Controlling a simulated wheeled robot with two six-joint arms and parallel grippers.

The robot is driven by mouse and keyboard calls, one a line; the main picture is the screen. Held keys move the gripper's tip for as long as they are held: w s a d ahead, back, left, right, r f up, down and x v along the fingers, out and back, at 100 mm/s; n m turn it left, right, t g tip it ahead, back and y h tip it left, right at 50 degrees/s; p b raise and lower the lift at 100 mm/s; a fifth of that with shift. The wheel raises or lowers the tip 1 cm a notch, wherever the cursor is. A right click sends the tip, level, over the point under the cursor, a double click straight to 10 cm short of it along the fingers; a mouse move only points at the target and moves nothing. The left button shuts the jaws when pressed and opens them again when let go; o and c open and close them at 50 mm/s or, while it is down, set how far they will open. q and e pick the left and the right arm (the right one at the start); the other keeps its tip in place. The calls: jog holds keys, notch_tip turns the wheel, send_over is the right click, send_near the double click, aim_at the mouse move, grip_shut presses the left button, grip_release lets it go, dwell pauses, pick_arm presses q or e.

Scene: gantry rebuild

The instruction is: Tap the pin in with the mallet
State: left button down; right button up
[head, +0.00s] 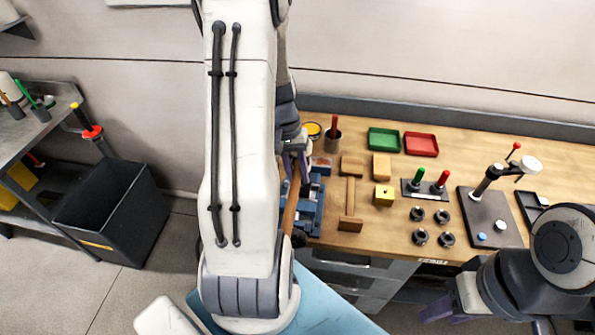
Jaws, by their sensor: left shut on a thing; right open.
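My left gripper (297,163) is partly hidden behind my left arm, at the left end of the bench. It is shut on a brown wooden handle (291,207) that slants down beside the blue vise (314,207). I cannot make out the head of this tool; a dark round shape shows near the handle's lower end. A yellow block (383,196) has a small dark spot on top; I cannot clearly identify the pin. My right gripper (452,303) is open, low in front of the bench.
Wooden blocks (381,167), green (384,139) and red (421,144) trays, and a plate with green and red handles (424,190) stand on the bench. Several dark rings (420,237) and a gauge stand (490,222) are further right. A black bin (112,212) stands on the left floor.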

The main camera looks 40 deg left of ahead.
pick_arm(q)
notch_tip(320, 180, down, 8)
jog(key=b, duration=0.6)
jog(key=shift+f+b, duration=0.15)
jog(key=shift+b, duration=0.2)
notch_tip(320, 180, up, 10)
jog(key=p, duration=0.8)
jog(key=shift+f, duration=0.4)
jog(key=shift+f, duration=0.15)
jog(key=shift+f, duration=0.45)
